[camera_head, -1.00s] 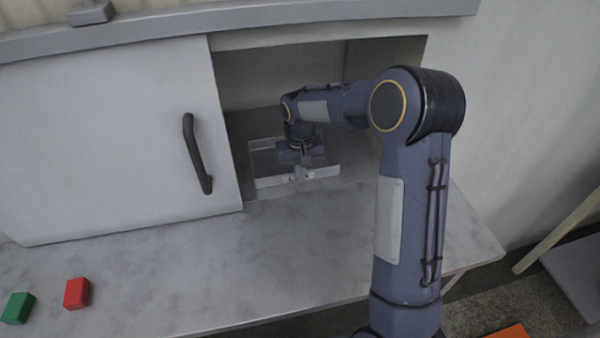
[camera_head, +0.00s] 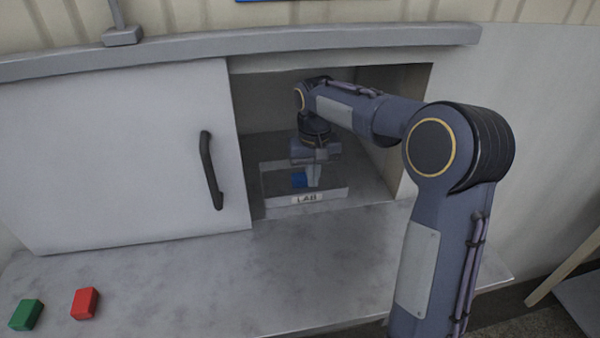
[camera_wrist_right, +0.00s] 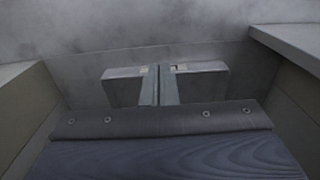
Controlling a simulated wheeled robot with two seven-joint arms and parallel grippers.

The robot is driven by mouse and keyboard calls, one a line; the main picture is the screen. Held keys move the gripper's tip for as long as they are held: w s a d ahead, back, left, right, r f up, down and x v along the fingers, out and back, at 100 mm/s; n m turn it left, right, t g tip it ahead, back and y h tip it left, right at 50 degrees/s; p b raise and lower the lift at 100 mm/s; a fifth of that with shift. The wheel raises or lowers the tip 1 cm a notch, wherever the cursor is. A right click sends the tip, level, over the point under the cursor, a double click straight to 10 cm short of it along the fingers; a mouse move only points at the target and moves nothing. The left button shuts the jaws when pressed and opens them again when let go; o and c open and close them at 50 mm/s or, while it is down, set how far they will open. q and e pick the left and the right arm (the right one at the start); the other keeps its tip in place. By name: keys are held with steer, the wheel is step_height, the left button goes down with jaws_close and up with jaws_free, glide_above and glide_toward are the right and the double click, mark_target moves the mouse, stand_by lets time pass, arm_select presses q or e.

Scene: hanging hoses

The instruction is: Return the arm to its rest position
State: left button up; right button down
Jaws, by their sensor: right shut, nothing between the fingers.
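My right arm (camera_head: 443,235) reaches into the open right side of the cabinet. My right gripper (camera_head: 313,181) points down over the labelled tray (camera_head: 335,194), its fingers shut and empty. A blue block (camera_head: 299,180) is in the tray, just left of the fingertips; whether they touch cannot be told. In the right wrist view the shut fingers (camera_wrist_right: 160,88) stand in front of a pale wall (camera_wrist_right: 207,84), which looks like the tray's front. The blue block cannot be made out there. My left gripper is not in view.
The cabinet's sliding door (camera_head: 120,160) with a dark handle (camera_head: 210,170) covers the left side. The cabinet's walls and top edge (camera_head: 340,66) surround my forearm closely. A green block (camera_head: 26,314) and a red block (camera_head: 85,303) lie on the counter (camera_head: 220,290), whose middle is clear.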

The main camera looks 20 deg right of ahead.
steer(key=s+a+r+t+y, duration=0.1)
steer(key=s+r, duration=0.1)
steer(key=s, duration=0.5)
steer(key=s+r+t+y, duration=0.1)
steer(key=s+r, duration=0.2)
steer(key=s, duration=0.4)
steer(key=s+a+f+t+y, duration=0.1)
steer(key=s+a+f, duration=0.1)
steer(key=s, duration=0.5)
steer(key=s+a+f+n+t, duration=0.1)
steer(key=s+a+f+t, duration=0.1)
steer(key=s, duration=0.4)
steer(key=shift+s+a+f+t+y, duration=0.35)
steer(key=shift+a+f, duration=0.25)
steer(key=shift+a, duration=0.45)
